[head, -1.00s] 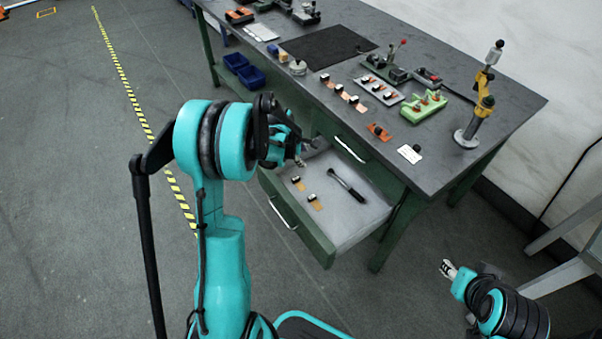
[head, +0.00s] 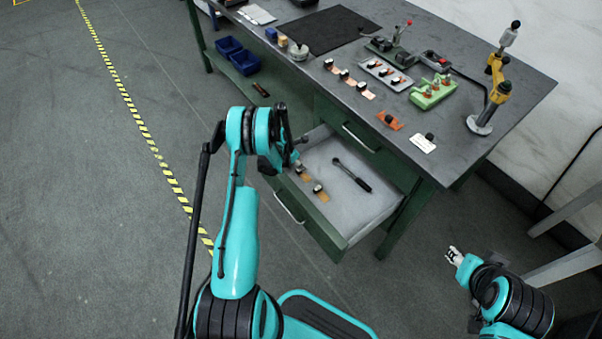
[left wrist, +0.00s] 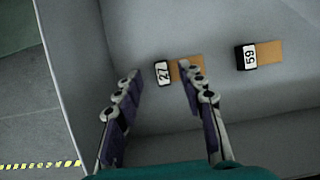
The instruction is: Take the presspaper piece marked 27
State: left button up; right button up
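The piece marked 27 lies on the drawer floor: a tan strip with a small black block and white label (left wrist: 162,72). It also shows in the head view (head: 301,170), close to my left gripper. A similar piece marked 59 (left wrist: 246,56) lies to its right, and in the head view (head: 320,189) nearer the drawer front. My left gripper (left wrist: 160,75) is open and empty, its fingertips on either side of the 27 block in the wrist picture; the remaining height is unclear. My right gripper (head: 453,256) is away from the bench, too small to read.
The open drawer (head: 345,220) also holds a black-handled ratchet tool (head: 351,175). Its walls bound the space around the pieces. The workbench top (head: 420,108) above carries copper pieces, a green fixture (head: 433,92) and a yellow stand (head: 496,80). Blue bins (head: 238,56) sit on a lower shelf.

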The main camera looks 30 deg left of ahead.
aim_at(304, 174)
pick_arm(q)
jog(key=b+x, duration=0.1)
jog(key=x, duration=0.2)
jog(key=shift+f, duration=0.4)
jog(key=shift+r, duration=0.15)
grip_shut()
jog(key=shift+r, duration=0.1)
